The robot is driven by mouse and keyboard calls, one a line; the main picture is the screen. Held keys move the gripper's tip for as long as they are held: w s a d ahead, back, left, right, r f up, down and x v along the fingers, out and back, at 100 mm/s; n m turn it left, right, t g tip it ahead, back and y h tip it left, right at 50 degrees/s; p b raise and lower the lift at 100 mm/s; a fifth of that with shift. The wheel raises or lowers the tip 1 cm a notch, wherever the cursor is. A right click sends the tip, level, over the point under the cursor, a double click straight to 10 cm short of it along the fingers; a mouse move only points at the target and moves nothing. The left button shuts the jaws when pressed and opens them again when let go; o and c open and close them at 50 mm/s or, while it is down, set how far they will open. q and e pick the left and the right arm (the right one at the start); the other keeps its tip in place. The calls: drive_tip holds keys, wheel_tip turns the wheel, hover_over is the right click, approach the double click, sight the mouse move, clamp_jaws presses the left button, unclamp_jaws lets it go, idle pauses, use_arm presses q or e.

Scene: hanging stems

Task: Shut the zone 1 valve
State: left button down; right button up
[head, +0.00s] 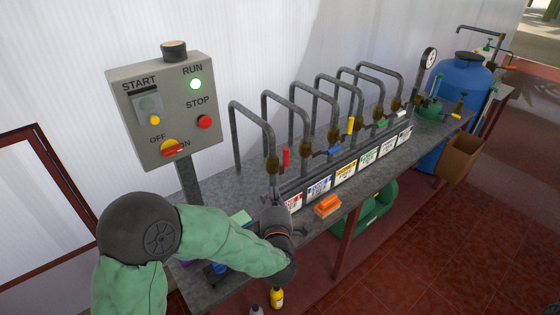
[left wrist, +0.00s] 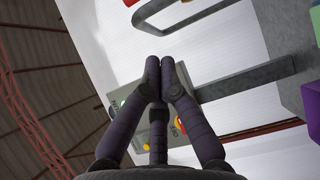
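A row of pipe valves stands along the bench. The nearest has a red lever (head: 286,157) standing roughly upright beside its brass body (head: 271,165), above a red-marked label (head: 292,203). The label is too small to read, so I cannot confirm which is zone 1. My left gripper (head: 273,195) is just below and in front of this nearest valve, apart from the red lever. In the left wrist view my left gripper's fingers (left wrist: 159,64) come together at the tips with nothing seen between them. My right gripper is not in view.
Other levers are blue (head: 334,150), yellow (head: 350,125) and green (head: 381,124). A grey control box (head: 166,110) with a lit RUN lamp stands left. An orange object (head: 327,205) lies at the bench's front edge. A blue tank (head: 459,85) is at the far right.

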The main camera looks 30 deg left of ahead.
use_arm(q)
drive_tip(key=shift+r, duration=0.15)
drive_tip(key=shift+a, duration=0.1)
approach(284, 161)
drive_tip(key=w+a, duration=0.4)
drive_tip(key=a, duration=0.1)
drive_tip(key=shift+w+r, duration=0.45)
drive_tip(key=shift+w, duration=0.05)
idle(0.3)
drive_tip(key=shift+w+r+p, duration=0.15)
drive_tip(key=shift+w+p, duration=0.1)
drive_tip(key=shift+p, duration=0.1)
